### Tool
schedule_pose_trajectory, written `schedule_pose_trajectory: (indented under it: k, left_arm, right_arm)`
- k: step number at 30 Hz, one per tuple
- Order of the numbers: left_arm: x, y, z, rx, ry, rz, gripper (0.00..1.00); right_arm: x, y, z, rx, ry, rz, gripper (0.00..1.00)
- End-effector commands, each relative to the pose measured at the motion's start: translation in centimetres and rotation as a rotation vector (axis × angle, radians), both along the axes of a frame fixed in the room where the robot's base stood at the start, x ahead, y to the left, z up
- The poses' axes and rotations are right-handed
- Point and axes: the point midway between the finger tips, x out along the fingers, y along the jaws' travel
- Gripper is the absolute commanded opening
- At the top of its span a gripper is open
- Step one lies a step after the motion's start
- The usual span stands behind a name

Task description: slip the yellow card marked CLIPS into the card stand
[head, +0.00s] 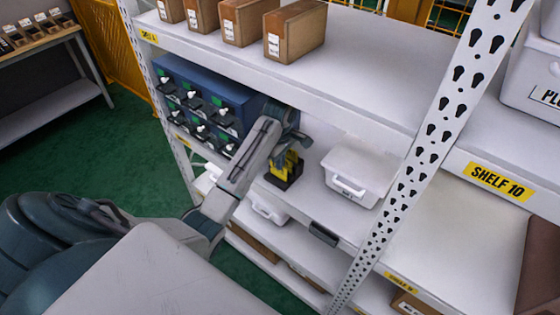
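The yellow card (287,161) shows on the middle shelf, below my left gripper. It is small, with dark marks that I cannot read. Its lower part meets the black card stand (284,182) near the shelf's front edge. I cannot tell whether the card is fully seated in the stand. My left gripper (293,143) is just above the card, and my arm reaches it from the lower left. The fingers are dark and small here, so I cannot tell whether they are open, shut or touching the card. My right gripper is not in view.
A blue drawer cabinet (205,90) stands left of the gripper. A white lidded bin (358,172) stands to the right on the same shelf. Cardboard boxes (294,32) sit on the shelf above. A perforated upright post (425,150) rises farther right.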

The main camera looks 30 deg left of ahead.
Motion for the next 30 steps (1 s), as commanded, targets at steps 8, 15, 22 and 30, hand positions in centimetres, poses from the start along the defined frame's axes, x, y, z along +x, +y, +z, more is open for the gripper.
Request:
schedule_pose_trajectory:
  k: [8,15,22,30]
  left_arm:
    - [0.0,0.0,-0.4,0.000,0.000,0.000,0.00]
    - [0.0,0.0,-1.0,0.000,0.001,0.000,0.00]
    - [0.0,0.0,-1.3,0.000,0.000,0.000,0.00]
    - [0.0,0.0,-1.2,0.000,0.000,0.000,0.25]
  right_arm:
    - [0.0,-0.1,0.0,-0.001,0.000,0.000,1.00]
    - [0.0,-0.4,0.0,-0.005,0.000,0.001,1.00]
    - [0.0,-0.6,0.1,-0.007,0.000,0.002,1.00]
    - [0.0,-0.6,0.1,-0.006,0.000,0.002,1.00]
